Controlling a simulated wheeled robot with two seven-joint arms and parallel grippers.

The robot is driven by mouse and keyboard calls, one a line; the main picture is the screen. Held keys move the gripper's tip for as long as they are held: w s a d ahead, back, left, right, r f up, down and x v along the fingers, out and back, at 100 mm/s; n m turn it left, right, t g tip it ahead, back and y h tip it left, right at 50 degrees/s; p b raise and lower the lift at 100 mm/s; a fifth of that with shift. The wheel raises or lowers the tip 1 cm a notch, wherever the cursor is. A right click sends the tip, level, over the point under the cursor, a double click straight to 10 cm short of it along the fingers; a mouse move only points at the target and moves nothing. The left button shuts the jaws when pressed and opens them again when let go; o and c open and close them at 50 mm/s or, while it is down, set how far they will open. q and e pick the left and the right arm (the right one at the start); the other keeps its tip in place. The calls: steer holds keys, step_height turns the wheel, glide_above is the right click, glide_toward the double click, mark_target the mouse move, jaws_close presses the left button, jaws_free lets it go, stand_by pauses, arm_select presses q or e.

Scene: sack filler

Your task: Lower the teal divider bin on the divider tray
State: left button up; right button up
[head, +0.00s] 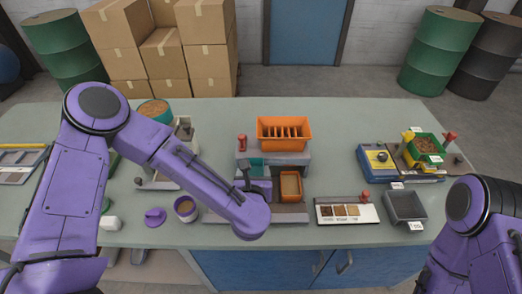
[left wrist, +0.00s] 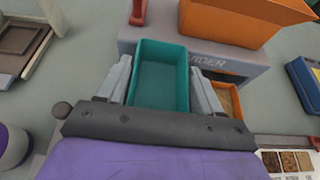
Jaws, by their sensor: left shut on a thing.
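The teal divider bin (left wrist: 161,76) is between the two fingers of my left gripper (left wrist: 163,85) in the left wrist view, upright and empty inside. In the head view only a small teal part (head: 256,172) shows beside my left arm. The divider tray (head: 274,217) lies below the grey divider machine, mostly hidden by my left arm, so I cannot tell whether the bin touches it. An orange bin (head: 290,186) with brown contents is just right of the gripper. My right arm shows at the lower right, but its gripper is out of view.
The orange slotted hopper (head: 284,133) tops the machine, with a red handle (head: 242,143) at its left. A sample card (head: 346,210) and a grey tray (head: 404,206) are to the right. A purple cup (head: 186,208) is to the left.

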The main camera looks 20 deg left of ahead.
arm_select(q)
steer(key=shift+d, duration=0.4)
steer(key=shift+s+f, duration=0.25)
steer(key=shift+f, duration=0.05)
step_height(320, 180, down, 4)
steer(key=b, duration=0.3)
steer(key=shift+w+r, duration=0.1)
steer(key=shift+r, duration=0.15)
steer(key=shift+f+b, duration=0.15)
steer(key=shift+b, duration=0.15)
steer(key=shift+b, duration=0.3)
